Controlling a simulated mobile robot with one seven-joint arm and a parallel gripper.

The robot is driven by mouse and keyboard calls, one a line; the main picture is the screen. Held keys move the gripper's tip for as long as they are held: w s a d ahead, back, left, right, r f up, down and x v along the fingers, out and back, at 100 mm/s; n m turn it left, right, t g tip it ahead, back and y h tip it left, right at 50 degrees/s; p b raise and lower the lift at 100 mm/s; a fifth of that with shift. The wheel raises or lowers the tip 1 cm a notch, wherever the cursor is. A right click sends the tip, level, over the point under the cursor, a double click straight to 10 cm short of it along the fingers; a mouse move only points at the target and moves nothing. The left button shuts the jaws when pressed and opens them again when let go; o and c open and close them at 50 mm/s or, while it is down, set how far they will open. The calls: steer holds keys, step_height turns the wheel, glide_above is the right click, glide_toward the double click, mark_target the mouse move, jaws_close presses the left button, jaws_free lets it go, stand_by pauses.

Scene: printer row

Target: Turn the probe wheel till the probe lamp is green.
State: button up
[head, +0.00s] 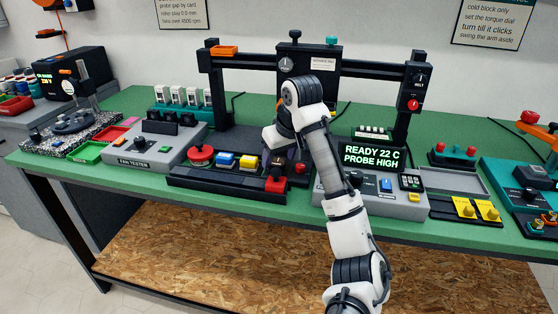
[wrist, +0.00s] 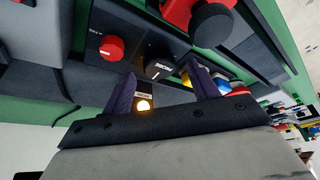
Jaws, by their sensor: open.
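The probe wheel (wrist: 158,54) looks like a dark round part on a black panel, by the PROBE lettering in the wrist view. The probe lamp (wrist: 143,104) glows orange-amber, not green. My gripper (wrist: 162,78) is open, its two purple fingers apart on either side of the wheel and lamp area. I cannot tell whether a finger touches the wheel. In the head view my gripper (head: 284,155) is over the printer base, and my arm hides most of the wheel's area. The display (head: 371,155) reads READY 22 C, PROBE HIGH.
A red knob (wrist: 111,48) sits beside the wheel. The dark gantry (head: 250,62) rises behind. A fan tester (head: 150,150) stands left.

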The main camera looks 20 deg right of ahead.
steer(key=shift+w+f, duration=0.3)
steer(key=shift+f, duration=0.3)
steer(key=c, duration=1)
